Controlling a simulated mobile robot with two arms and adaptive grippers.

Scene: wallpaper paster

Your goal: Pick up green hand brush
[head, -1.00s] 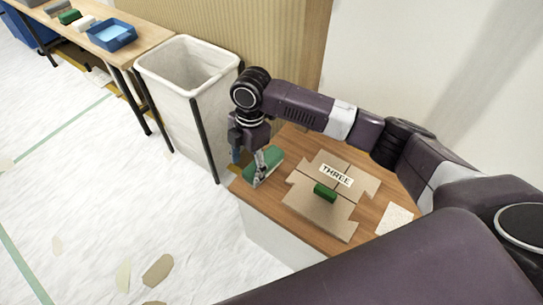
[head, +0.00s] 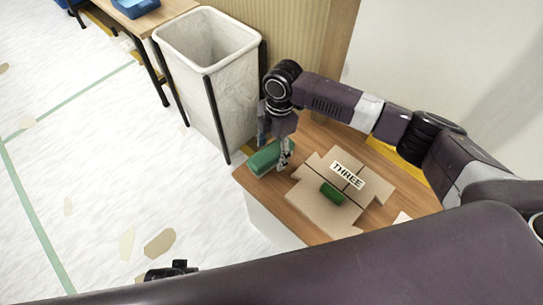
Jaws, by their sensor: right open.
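The green hand brush (head: 264,159) appears to be the longer green piece lying near the left edge of the small wooden table (head: 247,184). My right gripper (head: 283,163) points down at the brush's right end, open. It overlaps that end in the picture, and I cannot tell whether it touches. A smaller green block (head: 331,194) lies on a flattened cardboard box (head: 312,205) marked THREE, to the right. A dark part, perhaps my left gripper (head: 172,271), shows at the bottom, mostly hidden behind my arm.
A tall white bin (head: 183,85) stands left of the table, close to a cardboard-coloured panel (head: 300,45). A long wooden table (head: 160,20) with a blue tray (head: 135,8) is at the upper left. The white floor has loose scraps (head: 159,244).

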